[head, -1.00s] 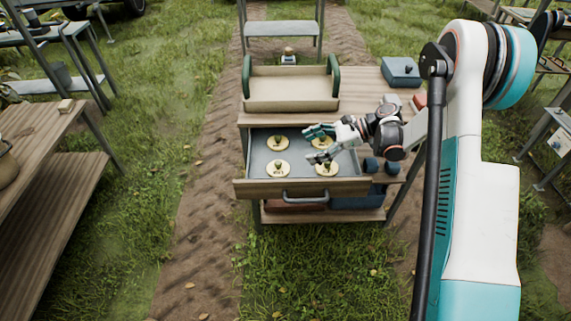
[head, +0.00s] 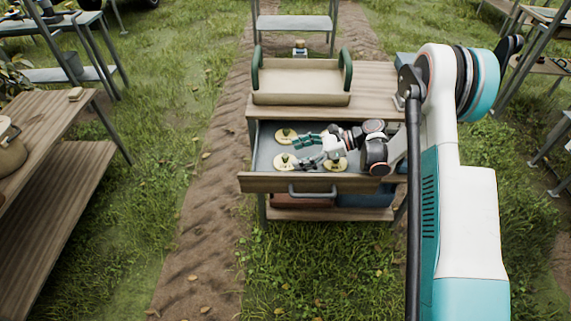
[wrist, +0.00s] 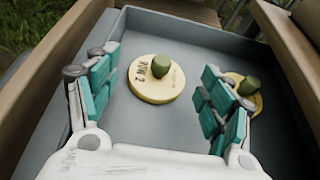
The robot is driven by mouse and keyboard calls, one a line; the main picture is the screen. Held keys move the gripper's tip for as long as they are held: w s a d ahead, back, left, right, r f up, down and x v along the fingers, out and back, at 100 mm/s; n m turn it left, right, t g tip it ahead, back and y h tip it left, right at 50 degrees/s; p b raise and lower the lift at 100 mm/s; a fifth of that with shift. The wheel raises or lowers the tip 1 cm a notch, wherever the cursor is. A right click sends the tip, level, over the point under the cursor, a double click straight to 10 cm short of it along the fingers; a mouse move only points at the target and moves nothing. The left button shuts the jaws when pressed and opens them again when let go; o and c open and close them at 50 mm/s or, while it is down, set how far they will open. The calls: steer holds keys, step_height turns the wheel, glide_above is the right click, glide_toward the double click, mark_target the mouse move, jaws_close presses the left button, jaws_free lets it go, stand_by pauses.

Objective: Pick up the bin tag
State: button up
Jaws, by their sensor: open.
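Round, pale yellow bin tags with green knobs lie in the open grey drawer (head: 262,160). Three show in the head view: a back left tag (head: 286,136), a front left tag (head: 282,162) and a front right tag (head: 336,166) partly under my gripper. My gripper (head: 302,153) is open and empty, low over the drawer, with its fingers toward the left. In the wrist view, a tag marked ROW 2 (wrist: 153,86) lies ahead between the spread fingers (wrist: 160,75), apart from them. Another tag (wrist: 246,98) is partly hidden behind the right finger.
A beige tray with green handles (head: 300,82) stands on the wooden cart top (head: 378,80) behind the drawer. The drawer's wooden front (head: 262,182) and walls surround the tags. A wooden bench (head: 45,200) stands at the left, with grass between.

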mark_target(287, 156)
steer(key=b+x, duration=0.2)
steer(key=x, duration=0.2)
steer(key=shift+w+a+f, duration=0.1)
steer(key=shift+a+f, duration=0.05)
steer(key=shift+a, duration=0.45)
steer(key=shift+c, duration=0.6)
steer(key=c, duration=0.7)
